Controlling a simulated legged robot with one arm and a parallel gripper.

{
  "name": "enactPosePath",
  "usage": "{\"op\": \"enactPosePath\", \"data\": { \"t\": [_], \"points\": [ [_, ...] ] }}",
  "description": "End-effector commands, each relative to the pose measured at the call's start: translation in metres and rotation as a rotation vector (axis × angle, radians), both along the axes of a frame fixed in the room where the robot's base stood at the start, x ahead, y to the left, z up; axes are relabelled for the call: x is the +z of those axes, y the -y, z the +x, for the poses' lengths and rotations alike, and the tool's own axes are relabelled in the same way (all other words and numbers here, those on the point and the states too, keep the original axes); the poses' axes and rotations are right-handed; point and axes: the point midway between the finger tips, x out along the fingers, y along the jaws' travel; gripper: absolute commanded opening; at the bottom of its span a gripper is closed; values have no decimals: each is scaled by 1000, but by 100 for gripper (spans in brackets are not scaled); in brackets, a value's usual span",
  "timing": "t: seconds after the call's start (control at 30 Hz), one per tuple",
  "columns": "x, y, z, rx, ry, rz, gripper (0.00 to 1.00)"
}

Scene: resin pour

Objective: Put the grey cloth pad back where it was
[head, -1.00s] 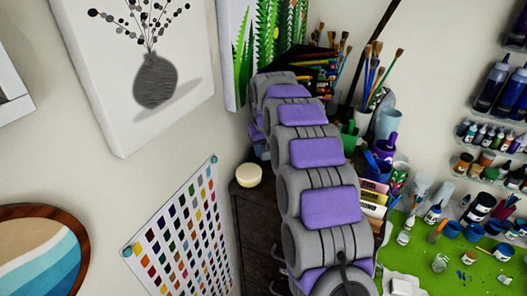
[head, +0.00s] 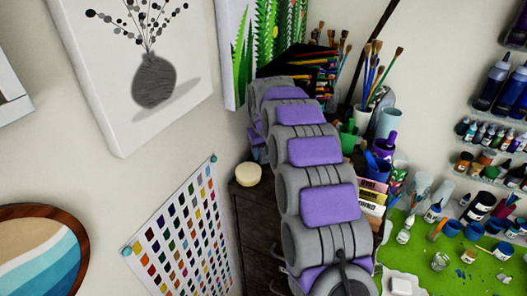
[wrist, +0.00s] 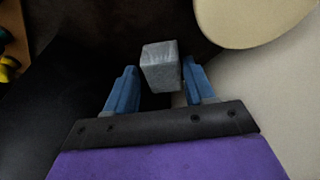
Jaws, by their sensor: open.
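The grey cloth pad (wrist: 160,66) shows in the wrist view as a small grey block. It is at the fingertips of my gripper (wrist: 158,84), between the two blue fingers or just beyond them. My gripper is open, with a dark gap on the pad's left side and the right finger close to its right side. I cannot tell whether the pad touches a finger or rests on the dark surface. In the head view my arm hides the pad and most of the gripper.
A dark cabinet (head: 247,215) stands in the corner with a round cream object (head: 248,174) on its top left edge. Brushes (head: 375,75), cups and jars crowd the right side, by a green mat (head: 440,275). A colour chart (head: 185,240) hangs on the left wall.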

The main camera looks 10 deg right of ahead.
Motion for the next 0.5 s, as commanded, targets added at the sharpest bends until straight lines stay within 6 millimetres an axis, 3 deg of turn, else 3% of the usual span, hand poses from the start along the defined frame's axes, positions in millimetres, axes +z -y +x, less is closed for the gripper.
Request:
{"op": "enactPosePath", "data": {
  "t": [0.17,0.5],
  "points": [
    [24,-2,-5,1,7,-1,54],
    [90,-2,-21,1,9,1,54]
  ]
}}
